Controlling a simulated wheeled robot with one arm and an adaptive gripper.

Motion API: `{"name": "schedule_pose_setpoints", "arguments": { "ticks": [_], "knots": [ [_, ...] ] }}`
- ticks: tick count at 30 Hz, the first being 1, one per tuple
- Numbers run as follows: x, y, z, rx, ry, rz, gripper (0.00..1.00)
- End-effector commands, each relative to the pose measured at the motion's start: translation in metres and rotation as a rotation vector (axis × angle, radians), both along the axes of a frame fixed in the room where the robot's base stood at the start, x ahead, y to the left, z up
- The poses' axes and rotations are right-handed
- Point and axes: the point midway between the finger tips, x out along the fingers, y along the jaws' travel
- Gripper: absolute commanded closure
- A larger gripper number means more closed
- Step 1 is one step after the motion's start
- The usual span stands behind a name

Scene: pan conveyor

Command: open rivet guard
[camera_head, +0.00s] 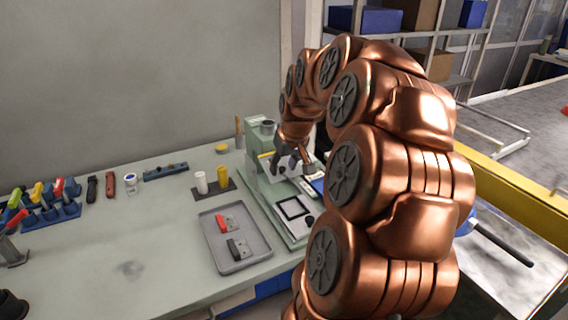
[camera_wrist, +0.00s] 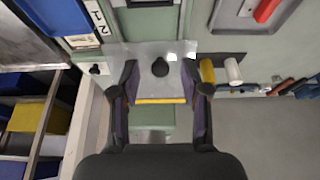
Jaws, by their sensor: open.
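The green rivet machine (camera_head: 252,165) stands on the bench. Its guard is a pale, see-through panel (camera_wrist: 147,55) with a black knob (camera_wrist: 160,67) and a yellow strip (camera_wrist: 160,101). In the head view the guard (camera_head: 273,172) is partly hidden by my gripper (camera_head: 291,158). In the wrist view my gripper (camera_wrist: 159,70) is open, with one finger on each side of the knob. Both fingers look clear of the knob. I cannot tell how far the fingertips are from the panel in depth.
A grey tray (camera_head: 212,247) with a red-handled and a black-handled part lies left of the machine. A white and a yellow cylinder (camera_head: 223,177) stand in a dark holder beside it. Tools lie along the back left.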

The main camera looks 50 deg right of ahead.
Motion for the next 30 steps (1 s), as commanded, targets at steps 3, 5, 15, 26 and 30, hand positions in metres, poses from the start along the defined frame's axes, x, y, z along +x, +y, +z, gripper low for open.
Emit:
{"name": "schedule_pose_setpoints", "arguments": {
  "ticks": [3,5,15,26,30],
  "knots": [
    [-0.0001,0.0001,0.0003,0.000,0.000,0.000,0.56],
    [-0.0001,0.0001,0.0003,0.000,0.000,0.000,0.63],
    [0.0000,0.0003,0.0005,0.000,0.000,0.001,0.98],
    [-0.0001,0.0002,0.0006,0.000,0.000,0.000,1.00],
    [-0.0002,0.0002,0.0008,0.000,0.001,0.000,1.00]
  ]
}}
